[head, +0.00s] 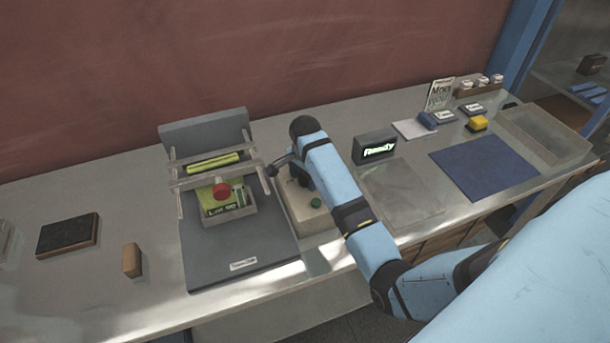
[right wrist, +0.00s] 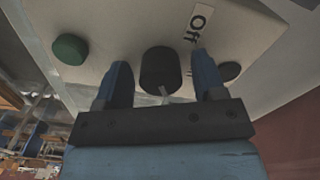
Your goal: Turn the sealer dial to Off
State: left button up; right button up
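The sealer's control box (head: 312,222) is a pale box at mid-bench, partly hidden behind my right arm in the head view. In the right wrist view its panel (right wrist: 125,30) carries a black dial (right wrist: 160,68), an "Off" label (right wrist: 197,26) and a green button (right wrist: 70,49). A pale mark shows at the dial's lower edge, on the side away from the label. My right gripper (right wrist: 161,78) is open, one finger on each side of the dial, with gaps visible. The dial is hidden in the head view. My left gripper is not in view.
Left of the box stands a grey press (head: 205,128) with a red knob (head: 221,191) and a green packet (head: 213,203). A display reading "Ready" (head: 375,147) is to the right, then a blue mat (head: 485,167). A brown block (head: 132,260) sits front left.

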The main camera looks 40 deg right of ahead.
jog(key=c, duration=0.8)
jog(key=n, duration=0.4)
jog(key=shift+d+n, duration=0.1)
jog(key=shift+n, duration=0.3)
jog(key=n, duration=1.1)
jog(key=shift+w+n, duration=0.1)
jog(key=shift+n, duration=0.3)
jog(key=n, duration=0.4)
jog(key=shift+n, duration=1.6)
